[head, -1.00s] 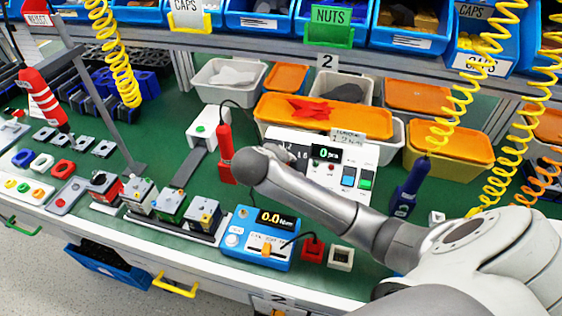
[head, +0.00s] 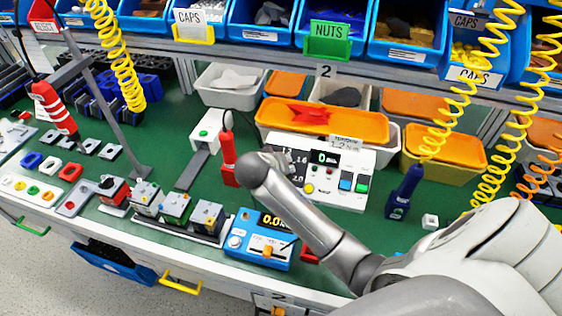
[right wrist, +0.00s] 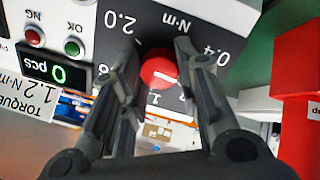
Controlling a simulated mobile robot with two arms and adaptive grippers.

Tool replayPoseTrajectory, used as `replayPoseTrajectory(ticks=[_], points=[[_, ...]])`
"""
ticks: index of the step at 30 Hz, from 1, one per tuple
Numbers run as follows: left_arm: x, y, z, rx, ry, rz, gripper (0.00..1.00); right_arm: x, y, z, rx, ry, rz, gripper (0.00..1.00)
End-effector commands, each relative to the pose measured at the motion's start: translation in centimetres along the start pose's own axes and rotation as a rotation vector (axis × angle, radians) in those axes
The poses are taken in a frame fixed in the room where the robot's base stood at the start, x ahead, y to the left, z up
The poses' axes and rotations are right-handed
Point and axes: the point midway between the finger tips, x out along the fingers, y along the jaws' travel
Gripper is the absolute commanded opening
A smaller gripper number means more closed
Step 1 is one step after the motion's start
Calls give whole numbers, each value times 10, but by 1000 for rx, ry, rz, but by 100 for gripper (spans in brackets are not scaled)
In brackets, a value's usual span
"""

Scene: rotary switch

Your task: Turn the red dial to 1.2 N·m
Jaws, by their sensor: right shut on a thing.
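The red dial (right wrist: 158,72) sits on a dark scale plate in the right wrist view, where the numbers appear upside down. Its white pointer mark faces right in the picture. The 2.0 label is at upper left and 0.4 at upper right; the labels below are partly covered, so I cannot read the exact setting. My right gripper (right wrist: 158,52) is shut on the dial, one finger on each side. In the head view my arm hides the dial and most of the gripper. The white control box (head: 328,195) carries the scale. My left gripper is not in view.
A sign (head: 346,142) reads torque 1.2 N·m. A red screwdriver (head: 228,162) hangs left of my arm, and a blue one (head: 404,192) is to the right. A blue meter (head: 258,246) stands in front. Orange-lidded bins (head: 322,120) stand behind.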

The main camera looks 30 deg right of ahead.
Motion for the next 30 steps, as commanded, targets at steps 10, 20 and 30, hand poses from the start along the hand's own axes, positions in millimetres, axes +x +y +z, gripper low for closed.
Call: replayPoseTrajectory(ticks=[10, 20, 30], points=[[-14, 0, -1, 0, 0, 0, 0, 1, -2, 5, 320, -34, -14, 6], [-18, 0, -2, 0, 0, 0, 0, 2, -2, 6, 548, -47, -21, 6], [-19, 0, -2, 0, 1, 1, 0, 2, -2, 6, 652, -52, -25, 6]])
